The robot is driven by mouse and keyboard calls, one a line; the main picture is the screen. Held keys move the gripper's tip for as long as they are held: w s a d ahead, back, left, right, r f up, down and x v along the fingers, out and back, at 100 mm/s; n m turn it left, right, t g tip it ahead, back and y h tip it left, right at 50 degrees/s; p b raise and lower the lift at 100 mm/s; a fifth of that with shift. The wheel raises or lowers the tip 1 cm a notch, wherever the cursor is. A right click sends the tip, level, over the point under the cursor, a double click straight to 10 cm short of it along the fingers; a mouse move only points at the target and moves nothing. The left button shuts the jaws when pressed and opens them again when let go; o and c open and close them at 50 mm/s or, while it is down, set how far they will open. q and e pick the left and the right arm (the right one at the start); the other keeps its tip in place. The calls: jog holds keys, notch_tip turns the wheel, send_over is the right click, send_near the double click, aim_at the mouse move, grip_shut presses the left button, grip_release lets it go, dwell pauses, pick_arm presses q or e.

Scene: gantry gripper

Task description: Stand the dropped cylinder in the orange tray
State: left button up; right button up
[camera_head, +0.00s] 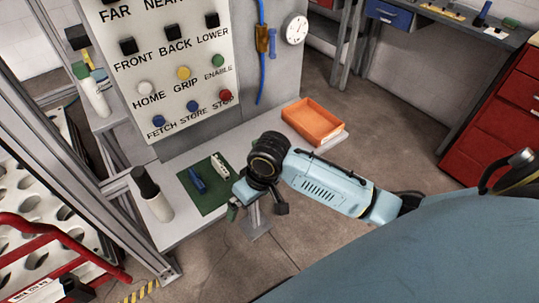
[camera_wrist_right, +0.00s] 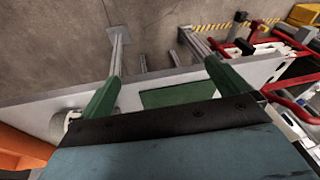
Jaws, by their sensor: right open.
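The orange tray (camera_head: 312,122) sits on the grey bench at its right end. Its orange side also shows at the left edge of the right wrist view (camera_wrist_right: 18,150). A pale rounded thing (camera_wrist_right: 60,125) lies on the bench between the tray and my left-hand finger in that view. It may be the dropped cylinder, but it is partly covered and I cannot tell. My wrist hides that spot in the head view. My right gripper (camera_wrist_right: 162,70) is open, with nothing seen between its green fingers. It is over the bench's front edge, right of the green mat. My left gripper is out of view.
The green mat (camera_head: 208,200) carries a blue part (camera_head: 197,181) and a white part (camera_head: 221,165). A white cylinder with a black top (camera_head: 153,196) stands upright left of it. A control panel (camera_head: 165,60) rises behind. A red rack (camera_head: 30,245) stands left.

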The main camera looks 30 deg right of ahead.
jog(key=w+d+r+m+g+h, duration=0.1)
jog(key=w+d+r+m, duration=0.1)
jog(key=w+d+r, duration=0.35)
jog(key=w+d+r+m+g+h, duration=0.1)
jog(key=w+d+r+m, duration=0.15)
jog(key=d+r, duration=0.45)
jog(key=shift+n, duration=0.45)
jog(key=f, duration=0.4)
jog(key=a+f, duration=0.1)
jog(key=f, duration=0.1)
jog(key=shift+w+a+f, duration=0.1)
jog(key=shift+w+f, duration=0.25)
jog(key=shift+f, duration=0.05)
jog(key=f, duration=0.1)
jog(key=f+b, duration=0.1)
jog(key=f, duration=0.3)
jog(key=shift+w+f, duration=0.1)
jog(key=shift+w, duration=0.2)
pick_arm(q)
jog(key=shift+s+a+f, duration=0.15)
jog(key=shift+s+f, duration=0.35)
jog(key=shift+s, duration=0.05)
